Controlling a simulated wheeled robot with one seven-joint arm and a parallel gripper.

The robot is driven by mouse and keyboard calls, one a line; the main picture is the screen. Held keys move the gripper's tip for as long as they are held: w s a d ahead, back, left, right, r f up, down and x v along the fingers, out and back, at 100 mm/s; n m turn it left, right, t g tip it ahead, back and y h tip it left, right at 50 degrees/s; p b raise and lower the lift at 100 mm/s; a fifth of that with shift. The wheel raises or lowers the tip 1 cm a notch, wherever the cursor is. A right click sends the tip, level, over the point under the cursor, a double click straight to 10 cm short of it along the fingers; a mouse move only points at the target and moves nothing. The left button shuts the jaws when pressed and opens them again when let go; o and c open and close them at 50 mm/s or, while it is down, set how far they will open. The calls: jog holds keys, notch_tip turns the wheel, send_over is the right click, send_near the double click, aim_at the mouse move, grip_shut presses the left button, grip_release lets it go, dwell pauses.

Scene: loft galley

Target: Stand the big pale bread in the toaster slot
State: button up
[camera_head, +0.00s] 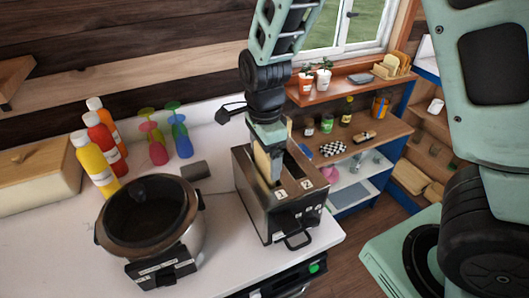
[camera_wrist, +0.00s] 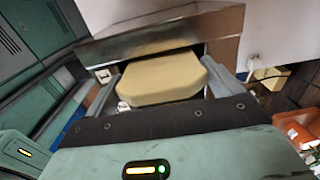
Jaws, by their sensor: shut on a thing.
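The big pale bread (camera_head: 261,161) is upright in my gripper (camera_head: 270,168), over the left slot of the dark metal toaster (camera_head: 262,215). In the wrist view the bread (camera_wrist: 165,78) is a thick pale slab between the two grey fingers. Its far end meets the dark opening in the toaster's shiny top (camera_wrist: 160,35). The bread's lower part is hidden, so I cannot tell how deep it sits. The toaster's right slot (camera_head: 304,168) looks empty.
A round cooker (camera_head: 150,222) stands left of the toaster on the white counter (camera_head: 215,245). Bottles (camera_head: 100,150) and coloured stemmed cups (camera_head: 180,135) stand behind it. A small dark block (camera_head: 195,170) lies near the toaster. A wooden shelf unit (camera_head: 365,130) is at the right.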

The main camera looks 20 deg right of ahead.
jog(key=o, duration=0.7)
notch_tip(320, 180, up, 17)
jog(key=b, duration=0.2)
jog(key=shift+s+a+f+n+y+b, duration=0.1)
jog(key=shift+s+a+f+n+b, duration=0.95)
jog(key=shift+s+f+n, duration=2.65)
jog(key=shift+s+a+f+n+y+b, duration=0.1)
jog(key=shift+s+a+f+n+b, duration=1.25)
jog(key=shift+s+n, duration=2.6)
jog(key=shift+s+a+f+n+y+b, duration=0.1)
jog(key=shift+s+a+f+n+b, duration=0.55)
jog(key=shift+s+f+n, duration=3.35)
jog(key=w+r+n, duration=0.2)
jog(key=w, duration=0.1)
jog(key=shift+w+a+n, duration=0.1)
jog(key=shift+n, duration=0.15)
